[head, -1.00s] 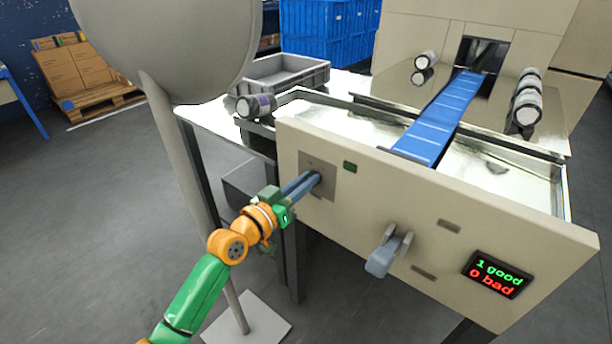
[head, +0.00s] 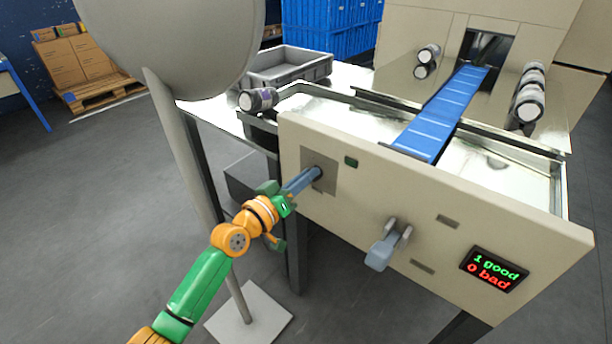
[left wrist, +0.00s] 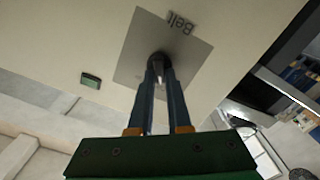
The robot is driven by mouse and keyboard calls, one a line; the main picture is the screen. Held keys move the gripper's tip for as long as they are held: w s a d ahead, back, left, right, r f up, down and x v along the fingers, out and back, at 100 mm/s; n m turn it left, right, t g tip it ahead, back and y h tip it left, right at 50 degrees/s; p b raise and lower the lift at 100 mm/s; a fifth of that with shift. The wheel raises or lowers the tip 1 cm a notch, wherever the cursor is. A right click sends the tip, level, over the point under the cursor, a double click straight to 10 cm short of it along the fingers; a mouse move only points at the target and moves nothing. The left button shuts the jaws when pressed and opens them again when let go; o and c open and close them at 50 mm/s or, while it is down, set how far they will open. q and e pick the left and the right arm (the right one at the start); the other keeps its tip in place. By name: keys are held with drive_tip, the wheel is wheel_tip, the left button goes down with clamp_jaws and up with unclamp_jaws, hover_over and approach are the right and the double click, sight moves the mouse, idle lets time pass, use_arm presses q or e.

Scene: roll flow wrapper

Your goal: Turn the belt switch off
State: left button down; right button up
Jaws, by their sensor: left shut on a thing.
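The belt switch (left wrist: 159,58) is a small dark knob on a grey square plate marked "Belt" (left wrist: 192,58), seen in the left wrist view. The plate (head: 325,188) also shows at the left end of the machine's beige front panel in the head view. My left gripper (head: 316,173) points straight at the plate, its two long fingers shut on the knob. The fingers hide most of the knob, so its exact setting is hard to tell. My right gripper is in neither view.
A grey lever (head: 386,248) sticks out of the panel to the right. A display (head: 494,269) reads 1 good, 0 bad. A dark green indicator (head: 351,162) sits beside the plate. A blue belt (head: 440,118) slopes down behind the panel. A grey pole (head: 188,170) stands left.

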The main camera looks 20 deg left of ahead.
use_arm(q)
drive_tip(key=c, duration=0.9)
unclamp_jaws()
drive_tip(key=shift+o, duration=0.2)
drive_tip(key=shift+s, duration=0.1)
drive_tip(key=v, duration=0.7)
